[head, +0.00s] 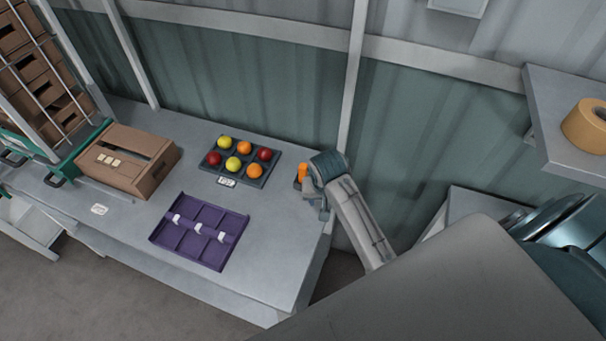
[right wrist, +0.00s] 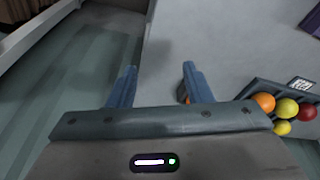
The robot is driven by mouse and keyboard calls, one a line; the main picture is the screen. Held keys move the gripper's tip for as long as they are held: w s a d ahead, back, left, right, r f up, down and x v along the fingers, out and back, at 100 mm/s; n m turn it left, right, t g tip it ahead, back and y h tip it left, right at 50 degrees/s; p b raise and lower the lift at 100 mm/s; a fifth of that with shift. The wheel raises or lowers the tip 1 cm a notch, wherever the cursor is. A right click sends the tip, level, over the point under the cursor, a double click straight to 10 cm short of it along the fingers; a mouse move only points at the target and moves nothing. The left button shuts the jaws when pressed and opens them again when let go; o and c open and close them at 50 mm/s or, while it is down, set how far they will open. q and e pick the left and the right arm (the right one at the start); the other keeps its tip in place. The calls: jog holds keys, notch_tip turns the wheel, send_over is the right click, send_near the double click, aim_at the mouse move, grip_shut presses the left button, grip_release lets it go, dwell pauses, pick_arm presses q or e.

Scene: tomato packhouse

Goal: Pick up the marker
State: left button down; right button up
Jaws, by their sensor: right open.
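A small upright orange object (head: 303,170), which may be the marker, shows at the right end of the table, just left of my right gripper (head: 316,203). A dark part shows at its foot, and I cannot make out its full shape. In the right wrist view, a sliver of orange (right wrist: 184,92) shows beside the right-hand finger, which hides most of it. My right gripper (right wrist: 159,82) is open there, with nothing seen held between its blue fingers. My left gripper is not in view.
On the table (head: 270,225) are a dark tray (head: 258,181) of coloured tomatoes, a purple divided tray (head: 235,250) and a cardboard box (head: 145,180). A wall (head: 260,90) runs behind. A shelf (head: 565,130) with a tape roll (head: 587,125) is at the right.

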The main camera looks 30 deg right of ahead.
aim_at(303, 166)
jog(key=w+r+m, duration=0.4)
jog(key=w+r, duration=0.4)
jog(key=w, duration=0.5)
jog(key=shift+g, duration=0.5)
notch_tip(303, 166, down, 4)
jog(key=shift+d+f+p, duration=0.1)
jog(key=shift+f+p, duration=0.1)
jog(key=shift+p, duration=0.8)
jog(key=shift+f+p, duration=0.5)
jog(key=shift+f, duration=0.1)
jog(key=f, duration=0.1)
jog(key=f+p, duration=0.1)
jog(key=f, duration=0.1)
jog(key=shift+w+d+f+p, duration=0.15)
jog(key=shift+d+f+p, duration=0.1)
jog(key=shift+p, duration=0.1)
jog(key=shift+w+f, duration=0.1)
jog(key=shift+f, duration=0.4)
grip_shut()
